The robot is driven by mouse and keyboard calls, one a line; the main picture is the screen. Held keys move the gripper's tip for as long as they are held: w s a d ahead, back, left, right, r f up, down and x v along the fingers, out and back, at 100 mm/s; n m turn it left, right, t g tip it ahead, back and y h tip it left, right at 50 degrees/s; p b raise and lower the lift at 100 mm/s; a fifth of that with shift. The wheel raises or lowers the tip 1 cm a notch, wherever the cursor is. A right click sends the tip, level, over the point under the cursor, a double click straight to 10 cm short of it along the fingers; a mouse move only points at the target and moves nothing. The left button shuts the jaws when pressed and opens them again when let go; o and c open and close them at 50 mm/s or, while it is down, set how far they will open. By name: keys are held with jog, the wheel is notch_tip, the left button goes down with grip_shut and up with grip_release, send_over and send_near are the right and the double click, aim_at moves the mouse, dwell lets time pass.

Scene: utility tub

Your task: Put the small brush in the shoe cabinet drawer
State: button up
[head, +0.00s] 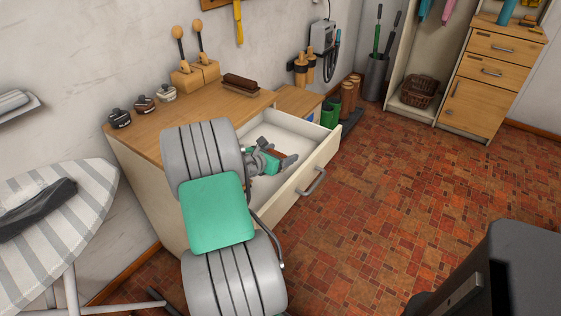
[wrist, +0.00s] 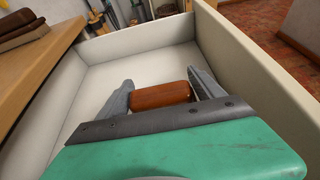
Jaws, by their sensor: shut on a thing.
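The shoe cabinet (head: 222,107) stands against the wall with a wooden top. Its drawer (head: 318,172) is pulled out, and the white inside looks empty apart from my gripper and what it holds. My gripper (head: 279,154) reaches into the drawer space. In the wrist view, the gripper (wrist: 162,88) is shut on the small brush (wrist: 160,97), a reddish-brown block between the two grey fingers. The brush is within the drawer's walls (wrist: 240,65). I cannot tell whether it touches the drawer floor. Its bristles are hidden.
A larger brown brush (head: 241,84) lies on the cabinet top, near several small jars (head: 145,104) and a wooden block with shoe trees (head: 195,74). An ironing board (head: 55,215) stands at left.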

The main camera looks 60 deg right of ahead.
notch_tip(320, 180, down, 2)
jog(key=shift+f, duration=0.1)
jog(key=shift+f, duration=0.1)
jog(key=o, duration=1.5)
jog(key=shift+c, duration=0.2)
jog(key=shift+r, duration=0.2)
jog(key=p+v, duration=0.1)
jog(key=v, duration=1.1)
jog(key=shift+p, duration=0.4)
